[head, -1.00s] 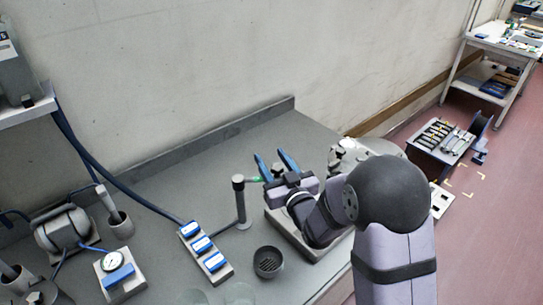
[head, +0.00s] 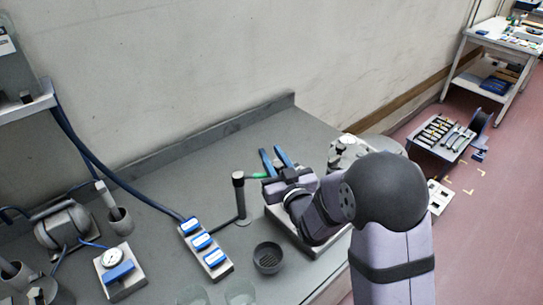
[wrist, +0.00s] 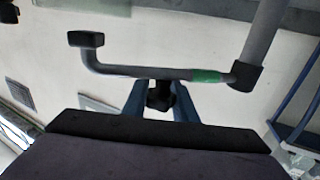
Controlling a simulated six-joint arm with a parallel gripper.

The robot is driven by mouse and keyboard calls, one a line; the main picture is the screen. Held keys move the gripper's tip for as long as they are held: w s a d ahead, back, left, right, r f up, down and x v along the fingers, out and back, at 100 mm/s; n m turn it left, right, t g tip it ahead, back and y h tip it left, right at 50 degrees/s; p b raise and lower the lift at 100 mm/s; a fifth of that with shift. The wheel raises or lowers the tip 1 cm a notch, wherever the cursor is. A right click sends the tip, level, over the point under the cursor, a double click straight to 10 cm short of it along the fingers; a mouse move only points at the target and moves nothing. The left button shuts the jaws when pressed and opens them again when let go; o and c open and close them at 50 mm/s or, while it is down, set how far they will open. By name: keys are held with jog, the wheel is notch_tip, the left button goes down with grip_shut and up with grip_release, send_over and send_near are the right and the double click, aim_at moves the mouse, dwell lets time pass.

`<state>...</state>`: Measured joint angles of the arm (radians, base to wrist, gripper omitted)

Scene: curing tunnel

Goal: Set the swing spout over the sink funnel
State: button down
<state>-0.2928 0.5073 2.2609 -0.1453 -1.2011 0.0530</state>
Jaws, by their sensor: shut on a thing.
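The swing spout is a grey pipe with a green band (head: 258,175), turned from the top of its upright post (head: 240,205) towards the right. In the wrist view the spout arm (wrist: 130,72) runs left from its pivot and bends to a dark block-shaped end. My gripper (head: 277,158) has its blue fingers shut on a dark knob (wrist: 160,95) of the spout, with one finger on each side. The sink funnel (head: 269,258), a dark round cup with a slotted bottom, stands in front of the post. The spout's end is hidden by my gripper in the head view.
A strip with blue switches (head: 204,246) lies left of the funnel. A gauge box (head: 118,272) and clear beakers (head: 240,293) stand nearby. A grey machine base (head: 308,243) lies under my arm. The bench behind the post is clear up to the wall.

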aim_at(275, 163)
jog(key=s+m+h+b, duration=0.1)
jog(key=h, duration=0.1)
jog(key=s+d+m+t+h+b, duration=0.1)
jog(key=s+m+h, duration=0.1)
jog(key=h, duration=0.1)
jog(key=shift+f+b, duration=0.1)
jog(key=shift+b, duration=0.25)
jog(key=s+a+m+g+h+p, duration=0.1)
jog(key=s+m+g+h, duration=0.3)
jog(key=s+m+h, duration=0.4)
jog(key=shift+s+a+m+g+h, duration=0.35)
jog(key=shift+m+h, duration=1.15)
jog(key=shift+h, duration=2.2)
jog(key=shift+d+r, duration=0.1)
jog(key=shift+r, duration=0.1)
jog(key=c, duration=1.4)
grip_release()
jog(key=shift+s, duration=0.1)
jog(key=shift+c, duration=0.2)
jog(key=shift+f, duration=0.1)
